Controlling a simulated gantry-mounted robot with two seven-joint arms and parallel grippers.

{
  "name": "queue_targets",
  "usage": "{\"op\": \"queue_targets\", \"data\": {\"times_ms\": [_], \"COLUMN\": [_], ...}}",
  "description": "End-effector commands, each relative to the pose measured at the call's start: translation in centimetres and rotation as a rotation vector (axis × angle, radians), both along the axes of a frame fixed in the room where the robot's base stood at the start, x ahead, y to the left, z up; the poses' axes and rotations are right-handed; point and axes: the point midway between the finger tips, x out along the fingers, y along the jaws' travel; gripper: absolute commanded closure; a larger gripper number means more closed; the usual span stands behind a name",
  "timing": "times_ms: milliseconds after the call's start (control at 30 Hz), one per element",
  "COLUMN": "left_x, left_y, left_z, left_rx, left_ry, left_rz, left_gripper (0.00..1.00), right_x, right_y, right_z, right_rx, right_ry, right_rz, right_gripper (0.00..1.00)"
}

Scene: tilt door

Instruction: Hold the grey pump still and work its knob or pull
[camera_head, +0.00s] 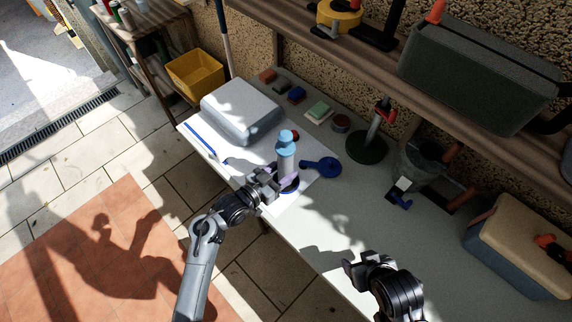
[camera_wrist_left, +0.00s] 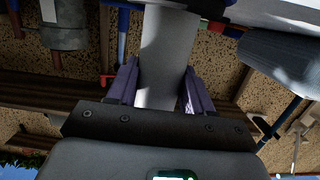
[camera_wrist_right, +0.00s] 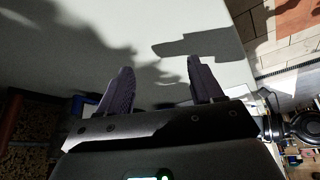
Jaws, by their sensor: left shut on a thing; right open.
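The grey pump (camera_head: 286,162) stands upright on the table in the head view, with a light blue knob (camera_head: 286,136) on top. My left gripper (camera_head: 284,184) is shut around the lower part of the pump's body. In the left wrist view the grey body (camera_wrist_left: 168,60) lies between the two fingers (camera_wrist_left: 160,90); the knob is out of sight there. My right gripper (camera_head: 352,268) is open and empty over the table's front part, well to the right of the pump. The right wrist view shows its fingers (camera_wrist_right: 160,85) apart with bare table beyond.
A blue round-ended tool (camera_head: 322,167) lies right of the pump. A grey-white case (camera_head: 241,110) is behind left. A dark green stand (camera_head: 367,147) and a grey bucket (camera_head: 415,168) are behind right. A beige-blue box (camera_head: 520,245) sits far right. The table's front middle is bare.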

Motion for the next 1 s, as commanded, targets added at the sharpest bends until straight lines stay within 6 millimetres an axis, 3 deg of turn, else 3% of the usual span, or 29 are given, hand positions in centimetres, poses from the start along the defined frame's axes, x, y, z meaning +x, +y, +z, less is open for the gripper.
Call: {"op": "queue_targets", "data": {"times_ms": [300, 500, 800, 1000], "left_x": [-0.1, -0.1, -0.1, -0.1], "left_y": [0.1, 0.1, 0.1, 0.1], "left_z": [-0.4, -0.4, -0.4, -0.5], "left_rx": [0.004, 0.004, 0.004, 0.004], "left_ry": [0.008, 0.008, 0.008, 0.008], "left_rz": [0.001, 0.001, 0.001, 0.001], "left_gripper": [0.78, 0.78, 0.78, 0.79], "right_x": [11.0, 16.2, 20.0, 21.4], "right_y": [8.6, 15.3, 23.4, 26.0], "right_z": [5.2, 9.8, 15.2, 17.4], "right_rx": [0.079, 0.154, 0.251, 0.286], "right_ry": [-0.342, -0.536, -0.683, -0.667], "right_rz": [0.21, 0.398, 0.716, 0.91], "right_gripper": [0.34, 0.34, 0.34, 0.34]}}
